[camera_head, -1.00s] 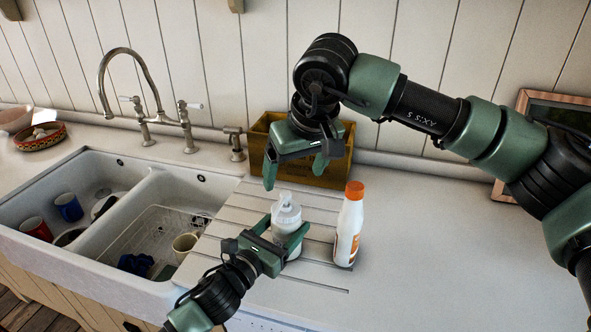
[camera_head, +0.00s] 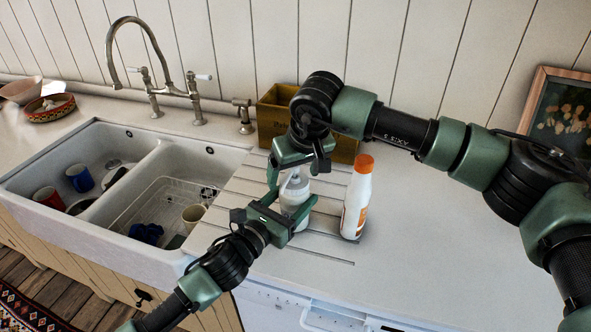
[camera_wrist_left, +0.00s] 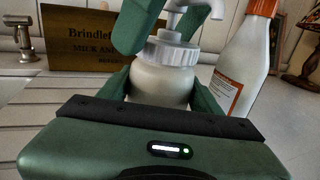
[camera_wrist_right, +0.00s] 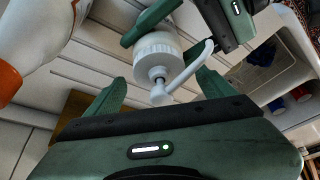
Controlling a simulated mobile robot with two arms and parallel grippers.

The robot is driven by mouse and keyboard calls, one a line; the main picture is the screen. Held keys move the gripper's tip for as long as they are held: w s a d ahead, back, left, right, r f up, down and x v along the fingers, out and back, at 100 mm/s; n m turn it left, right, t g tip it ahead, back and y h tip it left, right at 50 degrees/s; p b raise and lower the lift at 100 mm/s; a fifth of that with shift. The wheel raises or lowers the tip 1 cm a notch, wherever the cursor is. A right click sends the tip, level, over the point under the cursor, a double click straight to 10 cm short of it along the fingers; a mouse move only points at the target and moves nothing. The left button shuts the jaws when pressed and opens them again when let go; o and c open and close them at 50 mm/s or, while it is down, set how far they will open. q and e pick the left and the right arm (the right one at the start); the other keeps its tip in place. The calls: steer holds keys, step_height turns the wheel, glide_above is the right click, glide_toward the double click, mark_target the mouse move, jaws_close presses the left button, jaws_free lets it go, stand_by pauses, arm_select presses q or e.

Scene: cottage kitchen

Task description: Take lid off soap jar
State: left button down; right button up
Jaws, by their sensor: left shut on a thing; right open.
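The soap jar (camera_head: 294,207) is white and stands upright on the grooved drainboard. Its white ribbed lid with a pump spout (camera_wrist_left: 172,48) is on top of the jar. My left gripper (camera_head: 290,222) is shut on the jar's body; in the left wrist view its fingers (camera_wrist_left: 160,95) hold both sides. My right gripper (camera_head: 298,178) is above the jar, pointing down. In the right wrist view its open fingers (camera_wrist_right: 160,92) are on either side of the pump, with the lid (camera_wrist_right: 157,48) just beyond. In the head view the right gripper partly hides the pump.
A white bottle with an orange cap (camera_head: 357,199) stands close to the right of the jar. A wooden box (camera_head: 275,117) is behind. The double sink (camera_head: 150,160) with cups is to the left. The counter (camera_head: 430,240) to the right is clear.

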steer(key=c, duration=1.6)
steer(key=shift+c, duration=0.2)
steer(key=shift+r, duration=0.15)
steer(key=shift+r, duration=1)
steer(key=shift+r, duration=2.05)
arm_select(q)
steer(key=shift+c, duration=1.2)
jaws_free()
